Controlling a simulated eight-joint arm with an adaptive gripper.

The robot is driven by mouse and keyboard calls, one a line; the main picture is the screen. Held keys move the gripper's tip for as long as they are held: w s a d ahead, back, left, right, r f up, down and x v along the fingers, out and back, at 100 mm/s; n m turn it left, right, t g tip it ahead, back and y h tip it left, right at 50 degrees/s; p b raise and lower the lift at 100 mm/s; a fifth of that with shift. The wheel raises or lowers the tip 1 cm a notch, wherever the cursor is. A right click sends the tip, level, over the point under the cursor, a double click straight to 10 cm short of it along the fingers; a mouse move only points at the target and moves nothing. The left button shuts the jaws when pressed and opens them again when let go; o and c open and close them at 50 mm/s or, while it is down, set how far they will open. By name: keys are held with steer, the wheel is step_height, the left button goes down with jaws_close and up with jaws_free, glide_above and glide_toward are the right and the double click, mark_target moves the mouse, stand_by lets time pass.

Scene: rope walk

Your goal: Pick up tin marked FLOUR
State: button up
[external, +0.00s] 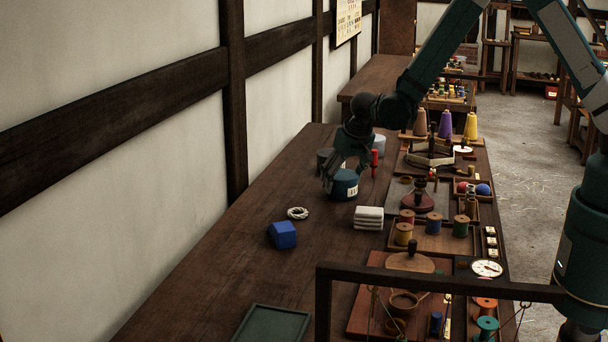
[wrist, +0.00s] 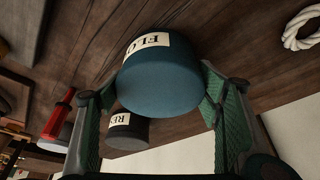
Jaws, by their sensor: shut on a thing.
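The teal-blue tin (external: 344,186) is at the middle of the long wooden table. In the wrist view the tin (wrist: 160,80) fills the middle, and its pale label shows letters reading "FLO", the rest turned out of sight. My gripper (external: 343,177) reaches down over the tin from above. In the wrist view its two green fingers (wrist: 157,95) sit on either side of the tin, shut on it. I cannot tell whether the tin's base touches the table.
A dark tin (wrist: 127,132) with a label starting "RE" stands close by, beside a red-handled tool (wrist: 58,115). A rope ring (external: 297,213), a blue block (external: 283,235) and folded white cloths (external: 368,217) lie nearer. Spools and trays crowd the right; the table's left is clear.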

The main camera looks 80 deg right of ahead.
mark_target(342, 174)
steer(key=shift+r, duration=4.95)
